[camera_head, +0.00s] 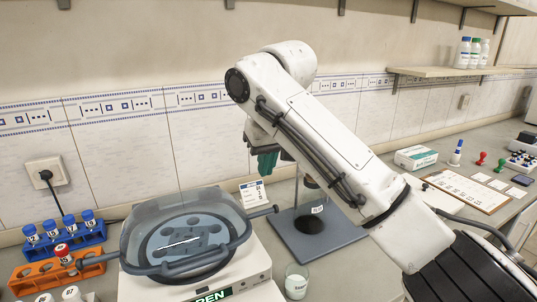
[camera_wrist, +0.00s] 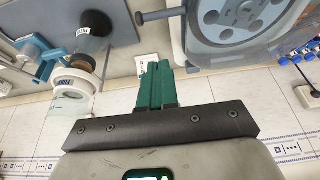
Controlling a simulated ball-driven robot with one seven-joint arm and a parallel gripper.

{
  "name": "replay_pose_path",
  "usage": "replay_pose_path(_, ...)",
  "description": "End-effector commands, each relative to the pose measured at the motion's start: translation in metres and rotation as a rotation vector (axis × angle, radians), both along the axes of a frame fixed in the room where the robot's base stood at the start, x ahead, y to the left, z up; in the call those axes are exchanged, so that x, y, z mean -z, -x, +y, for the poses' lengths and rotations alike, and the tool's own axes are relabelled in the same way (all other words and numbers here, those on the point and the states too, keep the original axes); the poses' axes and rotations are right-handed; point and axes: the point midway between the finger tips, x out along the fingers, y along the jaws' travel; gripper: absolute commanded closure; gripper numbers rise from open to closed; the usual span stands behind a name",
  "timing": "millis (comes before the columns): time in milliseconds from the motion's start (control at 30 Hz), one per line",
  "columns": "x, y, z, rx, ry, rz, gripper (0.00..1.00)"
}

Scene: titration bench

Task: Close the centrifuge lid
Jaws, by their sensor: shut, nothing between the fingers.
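The centrifuge (camera_head: 258,262) is a white box with a grey, see-through lid (camera_head: 150,222) at the left of the head view. A round rotor with dark holes (camera_head: 180,243) shows through the lid. I cannot tell whether the lid sits fully down; the green front display (camera_head: 210,297) shows letters ending in "PEN". The lid's rim also shows at the upper right of the wrist view (camera_wrist: 222,58). My gripper (camera_head: 266,160) has green fingers, shut and empty, above and behind the centrifuge's right side. Its fingers also show in the wrist view (camera_wrist: 158,68), apart from the lid.
A grey stand base (camera_head: 325,238) is right of the centrifuge, with a small beaker (camera_head: 296,282) in front. Blue (camera_head: 60,240) and orange (camera_head: 45,272) tube racks stand at the left. A tiled wall is behind. A box (camera_head: 416,157) and board (camera_head: 467,190) lie at the right.

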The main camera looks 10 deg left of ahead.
Motion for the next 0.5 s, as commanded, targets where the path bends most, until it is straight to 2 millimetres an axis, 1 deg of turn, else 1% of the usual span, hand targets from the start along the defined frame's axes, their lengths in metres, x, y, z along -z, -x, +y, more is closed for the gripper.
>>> replay_pose_path(33,0.010,-0.003,0.001,0.001,0.002,0.002,1.00)
replay_pose_path(100,0.023,-0.007,0.004,0.000,0.002,0.002,1.00)
replay_pose_path(267,0.051,-0.015,0.010,0.000,0.002,0.002,1.00)
replay_pose_path(400,0.069,-0.006,0.004,-0.002,0.000,0.000,1.00)
replay_pose_path(500,0.077,-0.003,0.002,0.000,0.000,0.000,1.00)
